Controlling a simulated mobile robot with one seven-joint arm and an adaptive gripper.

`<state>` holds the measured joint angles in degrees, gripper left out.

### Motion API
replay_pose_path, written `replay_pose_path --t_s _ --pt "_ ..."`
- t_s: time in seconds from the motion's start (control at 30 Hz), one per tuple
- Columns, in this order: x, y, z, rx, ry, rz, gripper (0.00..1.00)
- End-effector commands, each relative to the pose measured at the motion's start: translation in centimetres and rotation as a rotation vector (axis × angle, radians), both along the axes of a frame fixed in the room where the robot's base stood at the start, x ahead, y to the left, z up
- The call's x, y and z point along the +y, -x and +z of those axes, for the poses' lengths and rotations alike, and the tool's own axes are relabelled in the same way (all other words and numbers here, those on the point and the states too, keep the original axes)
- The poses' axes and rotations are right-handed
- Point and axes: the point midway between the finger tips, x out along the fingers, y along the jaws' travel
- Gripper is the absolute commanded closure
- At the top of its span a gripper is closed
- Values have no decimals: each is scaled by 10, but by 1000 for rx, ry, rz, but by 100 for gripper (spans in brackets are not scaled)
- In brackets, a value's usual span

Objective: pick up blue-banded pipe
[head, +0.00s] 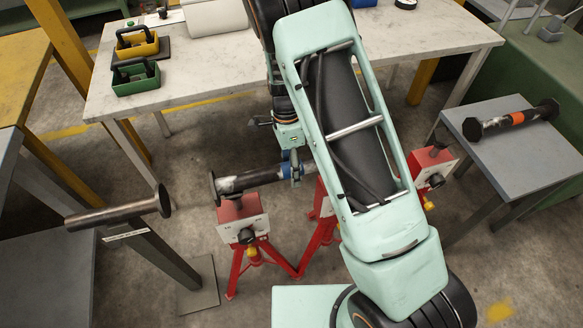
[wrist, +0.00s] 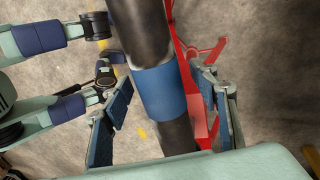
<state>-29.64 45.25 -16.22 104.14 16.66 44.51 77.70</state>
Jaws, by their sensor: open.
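The blue-banded pipe (head: 250,179) is dark with flanged ends and lies across red stands in the middle of the head view. Its blue band (wrist: 158,92) fills the centre of the wrist view. My gripper (head: 290,166) is at the band, partly hidden behind my arm in the head view. In the wrist view my gripper (wrist: 157,108) is open, with one blue-padded finger on each side of the band. Gaps show between the pads and the pipe. My arm also hides the pipe's right-hand middle part in the head view.
A plain dark pipe (head: 118,213) rests on a post at the left. An orange-banded pipe (head: 510,119) lies on a grey side table (head: 486,108) at the right. A white-topped table (head: 215,70) at the back holds yellow (head: 137,44) and green (head: 136,79) carriers.

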Motion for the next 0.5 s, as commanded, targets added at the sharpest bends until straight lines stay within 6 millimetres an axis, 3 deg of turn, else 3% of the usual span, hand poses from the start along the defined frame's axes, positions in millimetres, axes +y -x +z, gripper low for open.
replay_pose_path --t_s 0.2,0.5 --pt "0 0 0 0 0 0 47" --pt "0 0 0 0 0 0 80"
